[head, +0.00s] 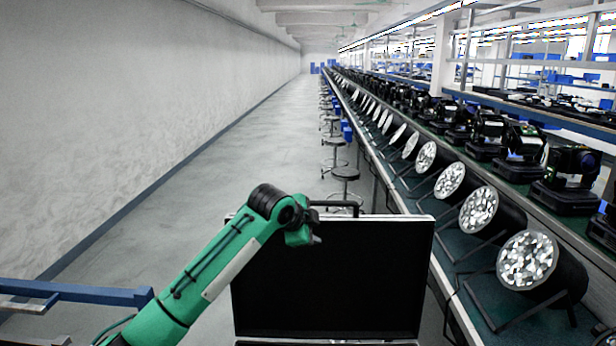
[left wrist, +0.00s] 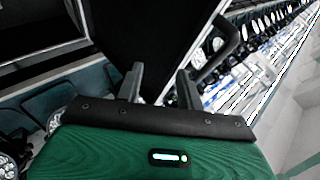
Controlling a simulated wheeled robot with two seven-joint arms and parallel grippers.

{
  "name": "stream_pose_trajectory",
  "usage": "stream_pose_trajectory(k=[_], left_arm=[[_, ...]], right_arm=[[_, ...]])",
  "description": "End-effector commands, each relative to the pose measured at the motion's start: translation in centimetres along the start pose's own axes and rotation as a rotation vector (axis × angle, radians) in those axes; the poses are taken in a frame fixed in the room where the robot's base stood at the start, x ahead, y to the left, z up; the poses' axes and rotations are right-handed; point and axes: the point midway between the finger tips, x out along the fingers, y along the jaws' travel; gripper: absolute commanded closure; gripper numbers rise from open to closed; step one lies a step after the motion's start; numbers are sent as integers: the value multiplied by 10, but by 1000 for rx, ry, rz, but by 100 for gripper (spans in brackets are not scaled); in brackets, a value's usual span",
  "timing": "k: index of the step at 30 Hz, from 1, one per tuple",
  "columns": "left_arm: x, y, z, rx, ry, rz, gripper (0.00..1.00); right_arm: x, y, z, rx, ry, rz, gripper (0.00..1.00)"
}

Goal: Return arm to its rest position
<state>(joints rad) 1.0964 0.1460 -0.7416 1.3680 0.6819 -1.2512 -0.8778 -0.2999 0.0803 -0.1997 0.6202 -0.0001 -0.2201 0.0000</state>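My left arm (head: 215,275) is green and comes in from the lower left in the head view. Its gripper (head: 312,240) hangs in front of the upper part of an open black case (head: 340,290). In the left wrist view the two fingers of the left gripper (left wrist: 160,82) stand apart, with nothing seen between them. The case's dark panel also shows in the left wrist view (left wrist: 150,30), beyond the fingers. Whether the gripper touches the case cannot be told. My right gripper is in neither view.
A long bench (head: 465,270) on the right carries several par cans, the nearest one (head: 527,260) at its front. Stools (head: 345,174) stand along the bench. A blue rail (head: 75,292) is at the lower left. The aisle floor (head: 240,150) beside the wall is clear.

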Motion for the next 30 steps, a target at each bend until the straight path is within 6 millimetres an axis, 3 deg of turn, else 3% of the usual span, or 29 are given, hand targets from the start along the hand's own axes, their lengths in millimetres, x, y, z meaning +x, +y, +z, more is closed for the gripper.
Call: stream_pose_trajectory(k=[1, 3, 14, 23, 30], left_arm=[[9, 27, 6, -41, 6, 23, 62], [15, 56, 13, -95, 10, 43, 62], [22, 200, 58, -409, -22, 122, 62], [-6, 313, 102, -691, -113, 156, 62], [-49, 398, 139, -915, -231, 158, 62]], right_arm=[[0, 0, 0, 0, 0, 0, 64], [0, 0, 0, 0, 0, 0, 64], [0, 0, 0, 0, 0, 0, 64], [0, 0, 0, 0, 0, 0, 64], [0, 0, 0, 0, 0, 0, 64]])
